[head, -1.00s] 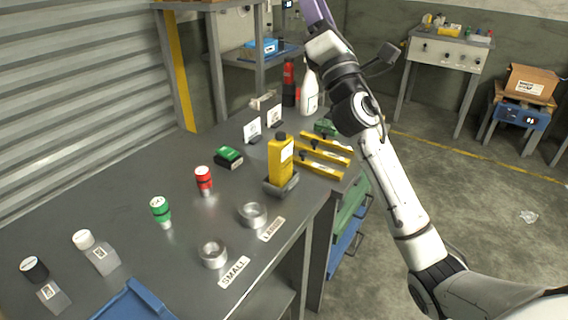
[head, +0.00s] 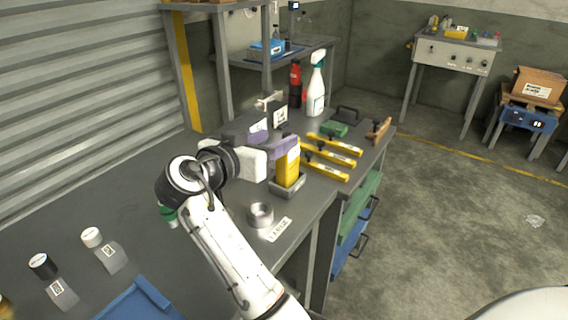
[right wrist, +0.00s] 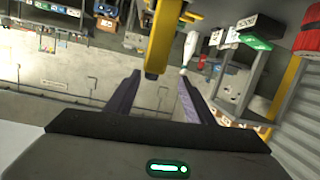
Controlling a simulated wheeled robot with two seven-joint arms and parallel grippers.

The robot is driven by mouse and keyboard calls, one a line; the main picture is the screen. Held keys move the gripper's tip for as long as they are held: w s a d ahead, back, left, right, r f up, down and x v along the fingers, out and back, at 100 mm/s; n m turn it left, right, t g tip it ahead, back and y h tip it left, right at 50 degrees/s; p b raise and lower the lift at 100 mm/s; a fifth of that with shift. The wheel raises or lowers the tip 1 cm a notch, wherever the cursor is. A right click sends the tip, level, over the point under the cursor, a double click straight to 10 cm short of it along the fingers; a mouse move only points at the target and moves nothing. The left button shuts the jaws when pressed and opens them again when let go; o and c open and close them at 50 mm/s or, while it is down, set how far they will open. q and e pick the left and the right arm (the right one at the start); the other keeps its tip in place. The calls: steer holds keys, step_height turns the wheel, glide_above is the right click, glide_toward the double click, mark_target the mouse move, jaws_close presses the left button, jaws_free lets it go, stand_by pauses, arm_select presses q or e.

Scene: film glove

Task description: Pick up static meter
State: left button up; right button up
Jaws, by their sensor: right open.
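The static meter looks to be the yellow handheld device (head: 289,170), standing upright in a dark grey holder (head: 287,188) near the bench's right edge. In the right wrist view the yellow device (right wrist: 163,35) comes down from the top, ahead of the finger tips and roughly between their lines. My right gripper (head: 284,146) is open, its purple fingers at the device's upper part in the head view and hiding its top. In the right wrist view the gripper (right wrist: 160,78) has nothing between its fingers; I cannot tell whether they touch the device. My left gripper is not in view.
Yellow bars (head: 328,157) lie right of the holder. A white spray bottle (head: 316,92) and red bottle (head: 295,85) stand behind. A metal ring (head: 260,214) sits in front, by a label. A blue tray (head: 140,302) is at the near edge. My right arm hides the bench's middle.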

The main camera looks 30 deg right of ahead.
steer(key=shift+m+g, duration=0.5)
steer(key=shift+m, duration=0.4)
steer(key=d+f+p, duration=0.1)
steer(key=d, duration=0.1)
steer(key=w+d+f+p, duration=0.1)
steer(key=d+f, duration=0.1)
steer(key=d, duration=0.1)
steer(key=d+f, duration=0.1)
steer(key=d, duration=0.1)
steer(key=shift+w+d+f+p, duration=0.3)
steer(key=shift+w+f+p, duration=0.05)
steer(key=shift+w+p, duration=0.05)
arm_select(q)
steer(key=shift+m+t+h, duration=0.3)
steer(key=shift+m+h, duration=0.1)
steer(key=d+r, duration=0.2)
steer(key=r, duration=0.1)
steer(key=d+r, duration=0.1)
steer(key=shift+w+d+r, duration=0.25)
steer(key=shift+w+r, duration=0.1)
arm_select(e)
jaws_close()
steer(key=shift+r, duration=0.1)
